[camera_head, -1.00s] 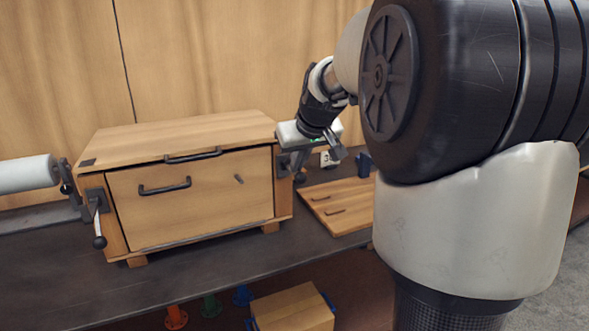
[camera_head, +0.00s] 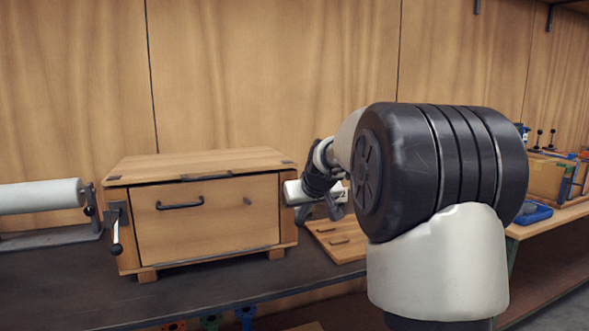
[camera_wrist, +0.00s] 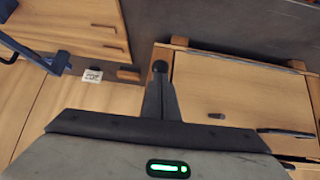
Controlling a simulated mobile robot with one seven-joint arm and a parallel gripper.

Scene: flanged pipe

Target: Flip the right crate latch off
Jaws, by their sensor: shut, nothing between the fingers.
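The wooden crate (camera_head: 207,222) stands on the dark bench with its front panel closed. In the wrist view the crate front (camera_wrist: 235,90) appears upside down at right. The right crate latch is mostly hidden behind my gripper; its black ball knob (camera_wrist: 160,67) seems to show just past my fingertips, at the crate's edge. My gripper (camera_head: 335,212) is beside the crate's right side. In the wrist view my gripper (camera_wrist: 160,88) is shut and empty, with its fingers over the latch area. Whether they touch the latch cannot be told.
The left latch (camera_head: 117,235) hangs down on the crate's other side. A wooden board (camera_head: 338,240) lies right of the crate. A white roller (camera_head: 40,196) stands at left. A blue tray (camera_head: 533,213) is on the far right shelf.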

